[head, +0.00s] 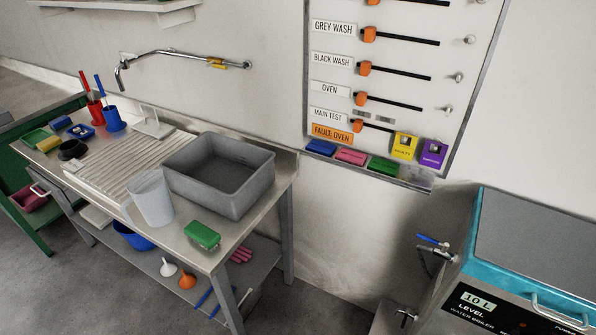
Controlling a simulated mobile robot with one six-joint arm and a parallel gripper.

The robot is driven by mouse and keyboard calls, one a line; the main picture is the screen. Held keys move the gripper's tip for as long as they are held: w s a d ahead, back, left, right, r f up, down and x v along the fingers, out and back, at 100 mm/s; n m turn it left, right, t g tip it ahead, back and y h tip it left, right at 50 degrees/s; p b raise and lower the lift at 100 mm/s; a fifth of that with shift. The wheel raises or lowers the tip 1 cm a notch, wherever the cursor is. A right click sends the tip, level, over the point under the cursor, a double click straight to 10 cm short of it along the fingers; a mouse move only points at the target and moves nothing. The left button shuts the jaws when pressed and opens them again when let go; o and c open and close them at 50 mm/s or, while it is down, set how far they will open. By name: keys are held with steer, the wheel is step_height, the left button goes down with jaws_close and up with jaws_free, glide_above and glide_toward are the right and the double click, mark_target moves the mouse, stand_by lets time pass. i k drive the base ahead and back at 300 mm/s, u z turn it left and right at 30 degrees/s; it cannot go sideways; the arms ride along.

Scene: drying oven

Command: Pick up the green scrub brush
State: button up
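A green block-shaped item (203,235), which looks like the scrub brush, lies on the near right corner of the steel sink table (222,255). It is close to the table's front edge, in front of the grey basin and right of the pale cup. Its underside and bristles are too small to make out. My gripper and arm are not in view.
A grey basin (240,200) and a translucent cup (152,197) stand behind and left of the green block. A blue-sided water boiler (468,240) stands at the right. Grey floor (310,305) is free between table and boiler.

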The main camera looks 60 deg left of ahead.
mark_target(203, 236)
steer(key=u, duration=2.9)
steer(key=k, duration=0.4)
steer(key=u, duration=0.3)
steer(key=i, duration=1.4)
steer(key=z, duration=0.3)
